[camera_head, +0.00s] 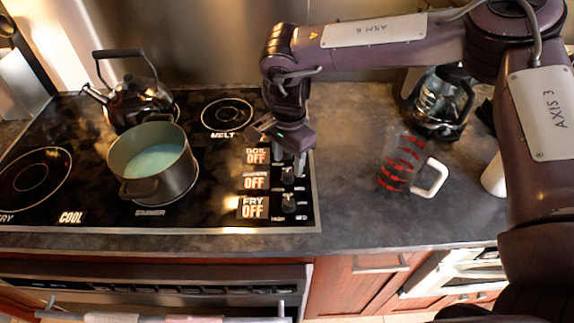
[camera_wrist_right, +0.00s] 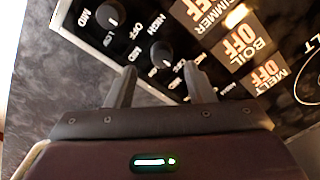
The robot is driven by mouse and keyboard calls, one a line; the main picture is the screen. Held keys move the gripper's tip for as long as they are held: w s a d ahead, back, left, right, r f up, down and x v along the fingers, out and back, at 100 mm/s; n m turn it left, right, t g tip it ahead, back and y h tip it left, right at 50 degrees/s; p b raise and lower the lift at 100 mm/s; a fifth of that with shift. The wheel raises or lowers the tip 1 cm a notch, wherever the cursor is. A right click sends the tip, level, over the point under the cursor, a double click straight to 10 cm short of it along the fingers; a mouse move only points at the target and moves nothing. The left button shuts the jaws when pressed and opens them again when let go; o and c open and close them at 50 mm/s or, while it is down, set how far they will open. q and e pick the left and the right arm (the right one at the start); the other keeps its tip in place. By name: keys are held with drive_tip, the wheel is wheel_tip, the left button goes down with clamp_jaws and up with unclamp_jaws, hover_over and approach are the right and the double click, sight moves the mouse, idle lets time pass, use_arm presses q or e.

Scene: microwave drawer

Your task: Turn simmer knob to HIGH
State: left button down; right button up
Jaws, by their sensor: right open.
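The simmer knob (camera_head: 288,175) is a small dark knob at the right edge of the black cooktop, level with the display (camera_head: 255,181) that reads OFF. In the right wrist view the knob (camera_wrist_right: 161,52) lies just beyond and between the two fingertips, and the SIMMER OFF display (camera_wrist_right: 205,15) is at the top. My right gripper (camera_head: 289,163) is open and points down at the knob row from the back. It also shows in the wrist view (camera_wrist_right: 159,67), with nothing between its fingers. I cannot tell whether the fingers touch the knob. My left gripper is out of view.
The fry knob (camera_head: 288,203) is in front and the boil knob is mostly hidden by my gripper. A pot (camera_head: 140,185) and a kettle (camera_head: 140,104) stand on the cooktop (camera_head: 215,220). A red-patterned mug (camera_head: 400,163) and a coffee pot (camera_head: 440,100) are on the right.

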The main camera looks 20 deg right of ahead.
sight(288, 173)
wheel_tip(288, 173, down, 4)
drive_tip(key=shift+w+r+p, duration=0.1)
drive_tip(key=shift+w+p, duration=0.05)
drive_tip(key=shift+p, duration=0.2)
drive_tip(key=shift+f, duration=0.45)
drive_tip(key=shift+c, duration=0.5)
drive_tip(key=c, duration=0.7)
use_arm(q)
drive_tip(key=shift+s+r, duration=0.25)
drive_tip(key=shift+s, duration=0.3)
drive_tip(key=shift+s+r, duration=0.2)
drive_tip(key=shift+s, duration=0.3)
use_arm(e)
drive_tip(key=shift+c, duration=0.9)
